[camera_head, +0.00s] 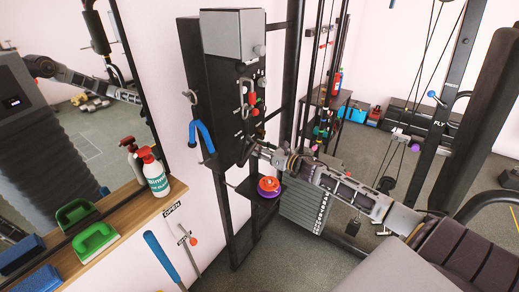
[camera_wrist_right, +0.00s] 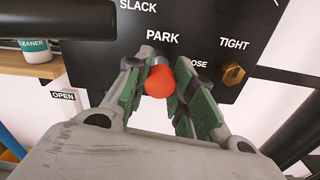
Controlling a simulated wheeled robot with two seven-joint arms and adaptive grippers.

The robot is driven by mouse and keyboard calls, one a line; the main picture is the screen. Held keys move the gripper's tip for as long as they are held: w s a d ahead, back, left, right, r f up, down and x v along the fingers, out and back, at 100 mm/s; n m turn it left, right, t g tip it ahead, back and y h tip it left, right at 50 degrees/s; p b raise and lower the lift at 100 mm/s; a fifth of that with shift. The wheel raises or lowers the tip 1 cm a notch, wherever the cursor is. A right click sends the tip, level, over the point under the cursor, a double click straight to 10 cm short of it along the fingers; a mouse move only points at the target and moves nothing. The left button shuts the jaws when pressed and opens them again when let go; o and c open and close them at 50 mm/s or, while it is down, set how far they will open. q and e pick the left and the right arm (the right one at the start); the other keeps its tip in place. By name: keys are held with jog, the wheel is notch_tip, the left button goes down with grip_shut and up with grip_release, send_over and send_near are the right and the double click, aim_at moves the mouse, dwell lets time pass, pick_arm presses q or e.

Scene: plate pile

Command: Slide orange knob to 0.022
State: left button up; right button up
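The orange knob (camera_wrist_right: 160,82) is a round ball on a short grey stem, standing out from a black panel (camera_wrist_right: 190,25) under the word PARK in the right wrist view. My right gripper (camera_wrist_right: 161,88) has its green-padded fingers on either side of the knob, and both pads appear to touch it. In the head view my right arm reaches in from the right, and its gripper (camera_head: 262,152) is at the lower part of the black machine housing (camera_head: 222,80). I cannot pick out the knob there. My left gripper is not in view.
A black bar (camera_wrist_right: 60,18) crosses the upper left. A small shelf with an orange and purple disc stack (camera_head: 269,187) is below my right gripper. A wooden ledge (camera_head: 125,222) holds bottles and brushes.

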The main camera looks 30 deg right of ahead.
grip_shut()
jog(key=shift+w, duration=0.1)
jog(key=shift+b+x, duration=0.75)
jog(key=shift+x, duration=0.35)
jog(key=shift+r, duration=0.1)
jog(key=shift+o, duration=0.9)
grip_release()
jog(key=o, duration=0.5)
jog(key=shift+w+a, duration=0.1)
jog(key=shift+w, duration=0.15)
